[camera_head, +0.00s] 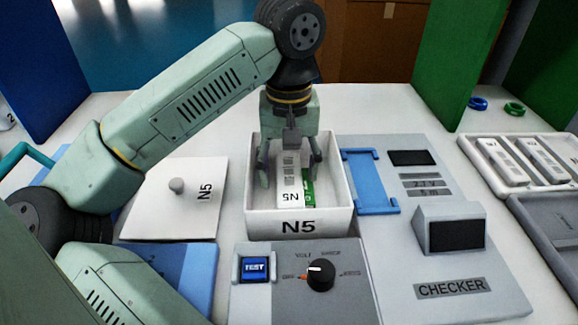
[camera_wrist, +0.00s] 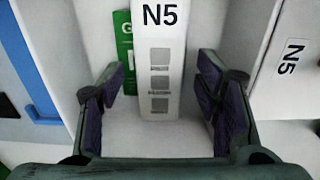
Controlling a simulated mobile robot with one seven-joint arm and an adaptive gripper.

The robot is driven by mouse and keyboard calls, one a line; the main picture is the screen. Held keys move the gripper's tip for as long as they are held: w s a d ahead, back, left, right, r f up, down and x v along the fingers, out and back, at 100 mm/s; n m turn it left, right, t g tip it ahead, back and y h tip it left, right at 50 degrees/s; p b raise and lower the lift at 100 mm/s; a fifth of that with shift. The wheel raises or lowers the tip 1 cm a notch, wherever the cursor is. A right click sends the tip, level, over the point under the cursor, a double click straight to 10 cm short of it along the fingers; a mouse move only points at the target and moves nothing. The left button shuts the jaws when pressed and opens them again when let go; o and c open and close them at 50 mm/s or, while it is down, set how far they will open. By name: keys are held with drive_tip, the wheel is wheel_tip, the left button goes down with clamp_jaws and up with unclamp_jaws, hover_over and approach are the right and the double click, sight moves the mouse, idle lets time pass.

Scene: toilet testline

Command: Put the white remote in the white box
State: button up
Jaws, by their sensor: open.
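The white remote (camera_head: 290,184) is marked N5 and lies inside the white box (camera_head: 298,227), whose front wall is also marked N5. A green item (camera_head: 308,190) lies beside it in the box, partly hidden by it. My gripper (camera_head: 288,178) is over the box with its fingers reaching down inside the walls. In the wrist view my gripper (camera_wrist: 160,95) is open, its fingers apart on either side of the remote (camera_wrist: 160,70). Gaps show between the fingers and the remote. The green item (camera_wrist: 125,50) shows left of the remote.
A white lid (camera_head: 170,205) with a knob, marked N5, lies left of the box. A grey checker panel (camera_head: 405,270) with a blue holder (camera_head: 372,180) is to the right. A dial (camera_head: 321,274) and a test button (camera_head: 254,268) stand in front. A tray (camera_head: 480,150) holds white remotes at far right.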

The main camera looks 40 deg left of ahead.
sight(289, 176)
drive_tip(key=shift+r, duration=0.15)
wheel_tip(289, 176, up, 13)
drive_tip(key=p, duration=1)
